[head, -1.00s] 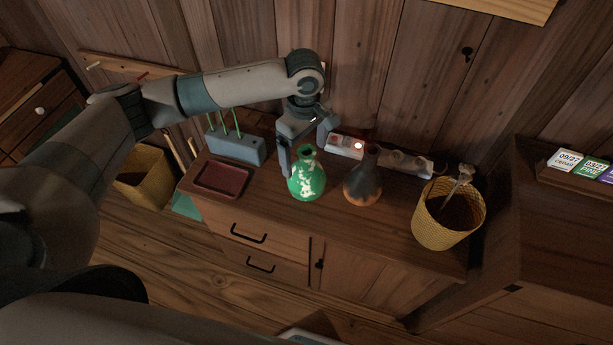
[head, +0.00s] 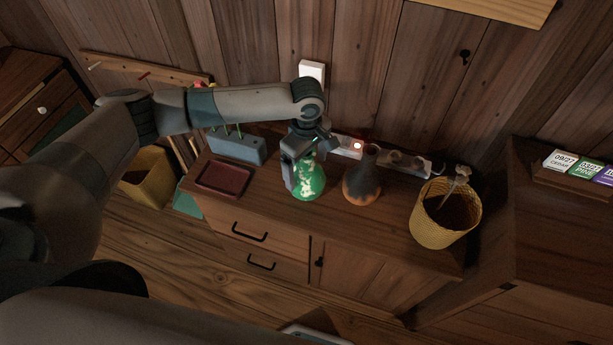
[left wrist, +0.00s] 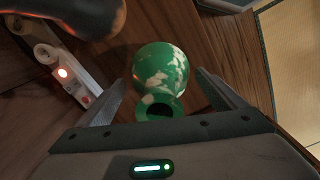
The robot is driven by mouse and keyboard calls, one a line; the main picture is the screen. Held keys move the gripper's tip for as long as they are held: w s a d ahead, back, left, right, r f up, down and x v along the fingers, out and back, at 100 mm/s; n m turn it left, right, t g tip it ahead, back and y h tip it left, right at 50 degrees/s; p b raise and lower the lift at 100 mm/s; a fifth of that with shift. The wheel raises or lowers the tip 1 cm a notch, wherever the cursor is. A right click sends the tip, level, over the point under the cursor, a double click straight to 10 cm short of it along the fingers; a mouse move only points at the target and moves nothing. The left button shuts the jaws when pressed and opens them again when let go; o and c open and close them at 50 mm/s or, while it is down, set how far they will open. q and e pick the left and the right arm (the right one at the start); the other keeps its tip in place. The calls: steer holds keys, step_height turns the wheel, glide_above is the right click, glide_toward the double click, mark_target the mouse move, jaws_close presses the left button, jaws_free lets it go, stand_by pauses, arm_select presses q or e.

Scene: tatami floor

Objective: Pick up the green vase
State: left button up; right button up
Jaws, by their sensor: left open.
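The green vase (head: 309,182) with pale patches stands upright on the wooden cabinet top (head: 330,207). My left gripper (head: 305,172) is lowered over it from above, partly hiding its neck and left side in the head view. In the left wrist view the vase (left wrist: 163,72) lies between the two open fingers (left wrist: 162,92), its dark mouth facing the palm. Gaps show between the fingers and the vase on both sides. My right gripper is not in view.
A dark vase with an orange-brown base (head: 362,178) stands close to the right. A power strip (head: 390,160) runs behind. A red tray (head: 224,179) and grey-blue planter (head: 238,148) are left; a yellow basket (head: 440,228) is at the right end.

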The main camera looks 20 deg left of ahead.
arm_select(q)
steer(key=c, duration=1.9)
steer(key=shift+r, duration=0.15)
step_height(320, 180, up, 10)
steer(key=shift+f+b, duration=0.1)
steer(key=shift+b, duration=0.95)
